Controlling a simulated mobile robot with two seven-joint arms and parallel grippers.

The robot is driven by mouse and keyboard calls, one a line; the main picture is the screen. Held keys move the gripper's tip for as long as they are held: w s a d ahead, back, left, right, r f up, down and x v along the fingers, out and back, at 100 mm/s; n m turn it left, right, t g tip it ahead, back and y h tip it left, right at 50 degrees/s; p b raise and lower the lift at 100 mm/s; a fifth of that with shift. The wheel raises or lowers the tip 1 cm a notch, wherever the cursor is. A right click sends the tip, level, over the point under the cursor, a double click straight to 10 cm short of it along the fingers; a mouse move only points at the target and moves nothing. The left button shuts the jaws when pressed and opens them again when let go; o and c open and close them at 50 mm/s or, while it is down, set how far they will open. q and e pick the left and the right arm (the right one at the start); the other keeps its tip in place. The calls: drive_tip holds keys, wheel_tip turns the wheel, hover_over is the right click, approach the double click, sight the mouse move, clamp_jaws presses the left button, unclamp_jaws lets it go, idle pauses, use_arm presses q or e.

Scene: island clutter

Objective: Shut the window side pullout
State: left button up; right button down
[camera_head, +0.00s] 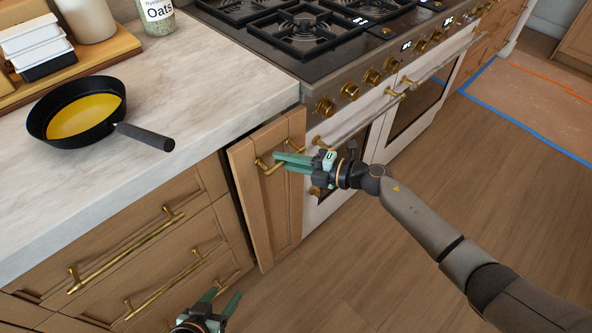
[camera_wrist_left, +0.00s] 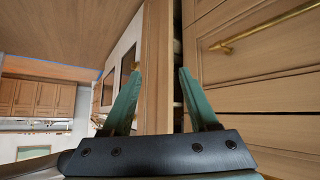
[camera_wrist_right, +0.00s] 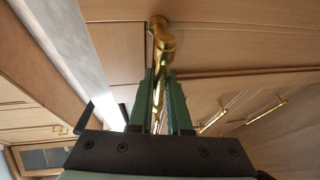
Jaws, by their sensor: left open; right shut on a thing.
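The pullout (camera_head: 265,190) is a narrow wooden front between the drawers and the oven. It stands out from the cabinet face, with a dark gap along its left side. Its brass handle (camera_head: 268,165) is near the top. My right gripper (camera_head: 280,160) is at this handle; in the right wrist view its fingers are shut on the brass bar (camera_wrist_right: 160,45). My left gripper (camera_head: 222,295) is low in front of the drawers, open and empty. The left wrist view shows the pullout's edge (camera_wrist_left: 156,70) and the gap ahead of its fingers (camera_wrist_left: 158,85).
Drawers with brass handles (camera_head: 130,250) are left of the pullout. The oven range (camera_head: 390,95) stands to its right. A black pan (camera_head: 45,115) with yellow contents sits on the marble counter (camera_head: 220,90). The wooden floor (camera_head: 390,270) in front is clear.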

drive_tip(key=w+a+b, duration=0.1)
drive_tip(key=w, duration=0.1)
drive_tip(key=w+a+b, duration=0.1)
drive_tip(key=w+a, duration=0.1)
drive_tip(key=shift+w+a, duration=0.2)
drive_tip(key=shift+w, duration=0.05)
drive_tip(key=c, duration=1.2)
unclamp_jaws()
drive_tip(key=shift+s, duration=0.1)
drive_tip(key=o, duration=0.3)
use_arm(q)
drive_tip(key=shift+w+d+f, duration=0.15)
drive_tip(key=shift+w+f, duration=0.25)
drive_tip(key=shift+f, duration=0.05)
use_arm(e)
drive_tip(key=shift+o, duration=0.2)
use_arm(q)
drive_tip(key=shift+w+a+r+p, duration=0.1)
drive_tip(key=shift+a+r+p, duration=0.15)
drive_tip(key=shift+r+p, duration=0.6)
use_arm(e)
approach(275, 149)
drive_tip(key=shift+s+d+r, duration=0.2)
drive_tip(key=shift+s+d, duration=0.05)
drive_tip(key=shift+d, duration=0.3)
use_arm(q)
drive_tip(key=shift+s+f, duration=0.2)
drive_tip(key=shift+f, duration=0.1)
